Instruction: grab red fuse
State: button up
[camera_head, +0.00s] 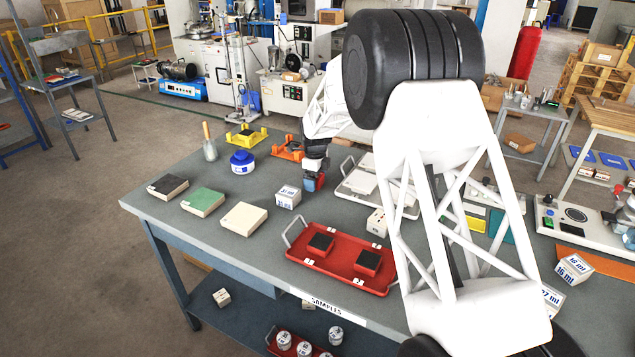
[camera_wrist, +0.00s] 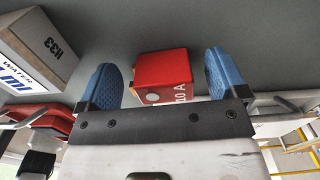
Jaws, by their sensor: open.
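The red fuse (camera_wrist: 162,76) is a small red block with a round light spot and white "10 A" lettering. It lies between the two blue fingers of my gripper (camera_wrist: 164,80) in the wrist view, with a gap on each side. My gripper is open. In the head view my gripper (camera_head: 314,176) is low over the table, and the red fuse (camera_head: 310,185) shows only partly at its fingers. The arm hides part of the table to the right.
A white box (camera_head: 288,197) stands close to the left of my gripper; its "WATER" lettering shows in the wrist view (camera_wrist: 35,50). A red tray (camera_head: 337,258) with dark blocks is in front. A white tray (camera_head: 378,186) is to the right. Coloured tiles (camera_head: 203,202) lie left.

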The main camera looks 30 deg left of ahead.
jog(key=shift+f, duration=0.45)
jog(key=c, duration=1)
jog(key=shift+r, duration=0.15)
jog(key=shift+r, duration=1.45)
jog(key=shift+s+d+r, duration=0.15)
jog(key=shift+s+r, duration=0.05)
jog(key=shift+r, duration=0.05)
jog(key=s+d, duration=0.3)
jog(key=s, duration=0.1)
jog(key=s+d+r, duration=0.1)
jog(key=s+d, duration=0.2)
jog(key=s, duration=0.1)
jog(key=s+d, duration=0.3)
jog(key=s, duration=0.1)
jog(key=shift+d+r, duration=0.2)
jog(key=shift+d, duration=0.2)
